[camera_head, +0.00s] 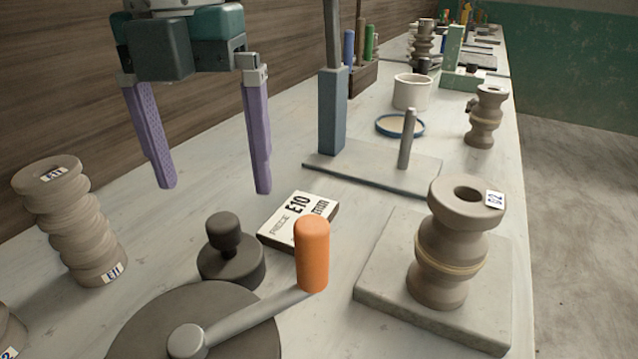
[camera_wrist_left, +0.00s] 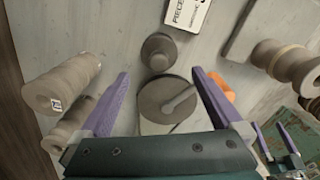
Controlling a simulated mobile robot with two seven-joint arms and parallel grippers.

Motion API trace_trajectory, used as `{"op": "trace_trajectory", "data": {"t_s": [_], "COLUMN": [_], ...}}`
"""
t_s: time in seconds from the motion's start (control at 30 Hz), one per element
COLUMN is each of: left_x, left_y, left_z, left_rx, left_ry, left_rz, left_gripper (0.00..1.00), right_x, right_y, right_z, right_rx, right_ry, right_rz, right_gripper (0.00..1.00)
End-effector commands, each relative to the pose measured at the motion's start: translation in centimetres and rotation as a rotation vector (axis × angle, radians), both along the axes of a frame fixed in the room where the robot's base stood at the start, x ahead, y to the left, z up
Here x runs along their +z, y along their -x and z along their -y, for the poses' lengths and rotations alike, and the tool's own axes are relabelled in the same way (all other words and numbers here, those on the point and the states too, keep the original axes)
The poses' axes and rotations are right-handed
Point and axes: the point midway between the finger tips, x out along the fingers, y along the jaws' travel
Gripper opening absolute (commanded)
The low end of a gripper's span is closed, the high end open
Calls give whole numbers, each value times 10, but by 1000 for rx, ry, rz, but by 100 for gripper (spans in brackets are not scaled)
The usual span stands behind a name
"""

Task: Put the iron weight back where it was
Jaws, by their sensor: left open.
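The iron weight (camera_head: 230,262), a dark round disc with a knob, stands upright on the bench beside a white printed card box (camera_head: 282,238). It also shows in the left wrist view (camera_wrist_left: 158,52), just beyond my fingertips. My left gripper (camera_head: 215,188) is open and empty, its purple fingers pointing down, above and behind the weight in the head view. Nothing is between its fingers. My right gripper (camera_wrist_left: 267,124) shows small at the lower right of the left wrist view; its purple fingers look apart and hold nothing visible.
A dark wheel (camera_head: 150,320) with an orange-handled crank (camera_head: 312,255) is close in front of the weight. A grey stand (camera_head: 333,120) rises behind. A ribbed clay piece (camera_head: 450,245) sits on a slab at right; a stacked one (camera_head: 75,225) is at left.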

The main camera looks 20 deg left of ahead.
Motion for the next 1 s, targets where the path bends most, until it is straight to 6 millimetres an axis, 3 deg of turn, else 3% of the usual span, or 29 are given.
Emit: {"op": "trace_trajectory", "data": {"t_s": [0.7,1.0], "left_x": [-93,-97], "left_y": [-3,-3], "left_z": [-5,-5], "left_rx": [1,0], "left_ry": [-5,-4], "left_rz": [-4,-2], "left_gripper": [100,99], "right_x": [-5,-5], "right_y": [0,0], "right_z": [0,0], "right_rx": [0,1], "right_ry": [1,2], "right_rz": [-1,-2], "right_gripper": [100,100]}}
